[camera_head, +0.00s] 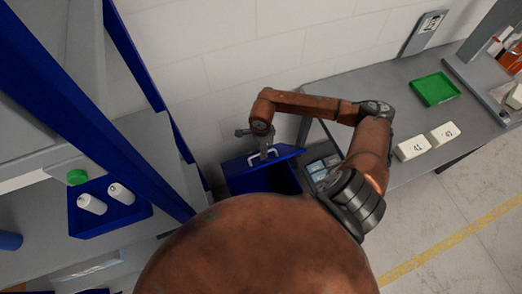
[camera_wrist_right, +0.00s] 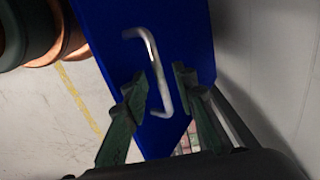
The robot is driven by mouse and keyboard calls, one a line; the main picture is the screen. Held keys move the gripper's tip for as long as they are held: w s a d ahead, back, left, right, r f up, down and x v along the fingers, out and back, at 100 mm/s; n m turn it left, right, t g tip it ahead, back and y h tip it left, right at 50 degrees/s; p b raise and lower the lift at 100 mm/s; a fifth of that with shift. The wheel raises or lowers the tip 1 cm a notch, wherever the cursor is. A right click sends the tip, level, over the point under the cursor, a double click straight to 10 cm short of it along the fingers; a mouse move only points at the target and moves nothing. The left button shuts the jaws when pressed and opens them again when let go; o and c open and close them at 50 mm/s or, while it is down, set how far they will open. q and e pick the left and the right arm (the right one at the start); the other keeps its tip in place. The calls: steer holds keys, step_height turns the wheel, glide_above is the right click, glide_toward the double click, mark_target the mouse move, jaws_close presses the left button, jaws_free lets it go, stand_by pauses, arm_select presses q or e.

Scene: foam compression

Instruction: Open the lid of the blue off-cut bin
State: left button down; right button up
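The blue off-cut bin (camera_head: 262,184) stands on the floor between the shelf and the bench in the head view. Its blue lid (camera_head: 285,151) is raised at a tilt, and the dark inside shows in front of it. A pale bar handle (camera_head: 254,158) is on the lid. My right gripper (camera_head: 265,147) is at this handle. In the right wrist view the metal handle (camera_wrist_right: 157,72) on the blue lid (camera_wrist_right: 185,35) lies between the fingers of my right gripper (camera_wrist_right: 160,78), which stand apart with gaps beside the bar. My left gripper is not in view.
A grey bench (camera_head: 390,100) with a green tray (camera_head: 434,89) and two white numbered blocks (camera_head: 412,147) is at the right. A blue-framed shelf at the left holds a blue tray (camera_head: 109,218) with white bottles. A white wall is behind the bin.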

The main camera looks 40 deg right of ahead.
steer(key=shift+c, duration=0.7)
jaws_close()
